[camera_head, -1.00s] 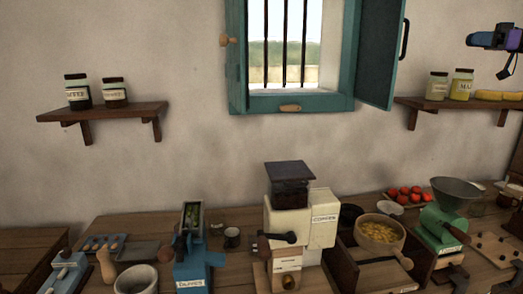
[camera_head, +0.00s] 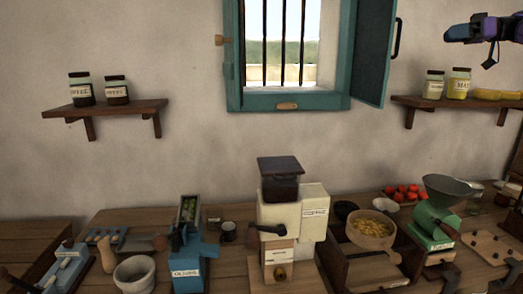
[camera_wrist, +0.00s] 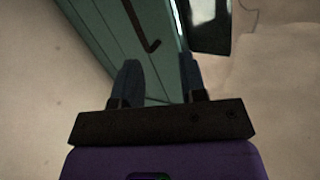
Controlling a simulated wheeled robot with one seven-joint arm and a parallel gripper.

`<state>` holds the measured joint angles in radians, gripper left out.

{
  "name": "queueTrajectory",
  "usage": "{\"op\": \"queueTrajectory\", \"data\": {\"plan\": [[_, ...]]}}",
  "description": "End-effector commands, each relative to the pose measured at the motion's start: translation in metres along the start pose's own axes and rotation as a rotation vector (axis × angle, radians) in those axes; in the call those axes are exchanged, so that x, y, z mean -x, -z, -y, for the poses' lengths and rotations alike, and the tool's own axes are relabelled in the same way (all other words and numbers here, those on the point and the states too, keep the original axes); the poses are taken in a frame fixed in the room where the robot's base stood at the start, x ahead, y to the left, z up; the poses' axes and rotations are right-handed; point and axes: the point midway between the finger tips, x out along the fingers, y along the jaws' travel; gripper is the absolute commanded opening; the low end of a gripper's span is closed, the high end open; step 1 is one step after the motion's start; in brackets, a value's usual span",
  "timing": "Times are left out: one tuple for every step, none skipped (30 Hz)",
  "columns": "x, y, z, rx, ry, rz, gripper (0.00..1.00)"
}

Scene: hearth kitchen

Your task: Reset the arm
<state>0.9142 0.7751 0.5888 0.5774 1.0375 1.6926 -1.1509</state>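My gripper (camera_head: 452,32) shows at the upper right of the head view, raised in the air above the right wall shelf and right of the open window shutter. In the wrist view my gripper (camera_wrist: 160,82) has its two dark fingers apart with a gap between them. Nothing is seen between the fingers. Beyond them is the teal shutter (camera_wrist: 98,45) with its dark handle, and pale wall on both sides. The rest of my arm is mostly outside the head view.
The right shelf (camera_head: 460,106) holds several jars and yellow items. The left shelf (camera_head: 105,108) holds two jars. Below, the wooden counter (camera_head: 225,268) is crowded with a coffee machine (camera_head: 290,215), a blue device (camera_head: 187,262), a mortar (camera_head: 134,275) and a green grinder (camera_head: 436,222). The air before the wall is clear.

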Motion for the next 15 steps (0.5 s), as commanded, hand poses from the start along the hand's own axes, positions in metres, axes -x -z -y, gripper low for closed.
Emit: {"op": "queueTrajectory", "data": {"plan": [[-0.014,0.003,0.005,-0.015,0.003,0.023,0.39],[-0.022,0.005,0.007,-0.027,0.003,0.038,0.39],[-0.034,0.006,0.011,-0.045,0.002,0.059,0.39],[-0.043,0.007,0.014,-0.059,0.001,0.077,0.39],[-0.053,0.009,0.018,-0.073,-0.001,0.096,0.39],[-0.068,0.009,0.024,-0.096,-0.003,0.125,0.39],[-0.079,0.01,0.029,-0.114,-0.007,0.148,0.39],[-0.091,0.011,0.035,-0.132,-0.012,0.172,0.39],[-0.106,0.011,0.042,-0.156,-0.019,0.206,0.39],[-0.117,0.01,0.048,-0.173,-0.026,0.23,0.39],[-0.127,0.01,0.055,-0.19,-0.035,0.255,0.39],[-0.141,0.008,0.063,-0.211,-0.044,0.286,0.39],[-0.15,0.007,0.07,-0.228,-0.054,0.309,0.39],[-0.159,0.006,0.076,-0.242,-0.064,0.332,0.39],[-0.17,0.004,0.086,-0.262,-0.077,0.363,0.39]]}}
